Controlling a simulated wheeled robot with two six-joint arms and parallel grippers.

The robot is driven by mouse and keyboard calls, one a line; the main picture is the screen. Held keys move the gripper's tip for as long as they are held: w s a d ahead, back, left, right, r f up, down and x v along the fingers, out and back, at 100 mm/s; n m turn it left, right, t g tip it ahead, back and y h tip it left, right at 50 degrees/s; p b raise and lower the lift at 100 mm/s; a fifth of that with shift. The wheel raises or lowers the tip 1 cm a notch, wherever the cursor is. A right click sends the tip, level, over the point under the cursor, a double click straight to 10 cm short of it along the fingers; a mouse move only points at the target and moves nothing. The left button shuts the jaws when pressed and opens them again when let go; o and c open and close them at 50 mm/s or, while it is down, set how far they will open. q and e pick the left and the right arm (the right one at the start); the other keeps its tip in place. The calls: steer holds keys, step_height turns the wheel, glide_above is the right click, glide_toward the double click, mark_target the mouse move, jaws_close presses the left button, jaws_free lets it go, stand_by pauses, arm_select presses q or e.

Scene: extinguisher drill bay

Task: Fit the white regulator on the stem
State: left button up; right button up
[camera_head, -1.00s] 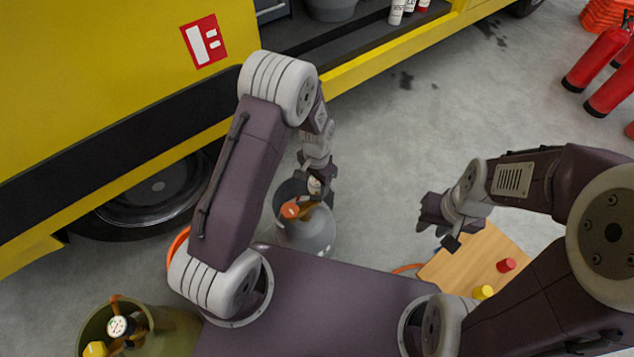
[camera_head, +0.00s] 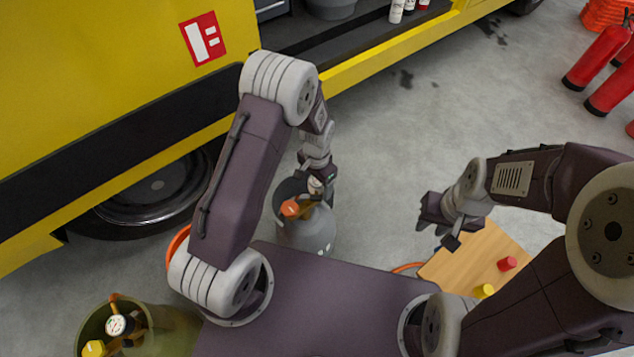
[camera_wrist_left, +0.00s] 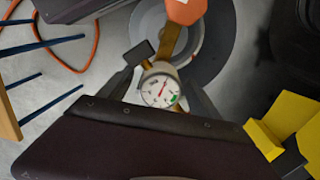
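The white regulator (camera_head: 315,186), with a round dial, sits between the fingers of my left gripper (camera_head: 317,183). In the left wrist view its dial (camera_wrist_left: 160,91) faces the camera, centred between the dark fingers (camera_wrist_left: 160,82), which appear shut on its body. A brass stem (camera_wrist_left: 171,42) runs from an orange knob (camera_wrist_left: 185,9) to just behind the regulator; whether they are joined is hidden. The stem belongs to a grey cylinder (camera_head: 308,232), its orange knob (camera_head: 290,208) at the top. My right gripper (camera_head: 438,228) is open and empty, beside the wooden table.
The wooden table (camera_head: 465,262) holds a red piece (camera_head: 507,263) and a yellow piece (camera_head: 484,291). An olive bin (camera_head: 160,335) at lower left holds another dial fitting and a yellow-capped part. A yellow truck (camera_head: 100,60) stands behind the cylinder. Red extinguishers (camera_head: 598,58) stand far right.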

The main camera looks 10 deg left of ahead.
arm_select(q)
step_height(320, 180, up, 8)
steer(key=p, duration=0.3)
steer(key=shift+p, duration=0.35)
steer(key=shift+r, duration=0.55)
steer(key=shift+a, duration=0.1)
steer(key=s+a+r+n+t, duration=0.1)
steer(key=s+a+r+n, duration=0.15)
steer(key=r, duration=0.35)
steer(key=s+a+r+n+t, duration=0.1)
steer(key=s+a+r, duration=0.2)
steer(key=r, duration=0.2)
steer(key=s+n, duration=0.2)
steer(key=s, duration=0.5)
step_height(320, 180, up, 22)
steer(key=n+p, duration=0.1)
steer(key=p, duration=2.2)
steer(key=shift+s+g, duration=0.35)
steer(key=shift+g, duration=0.05)
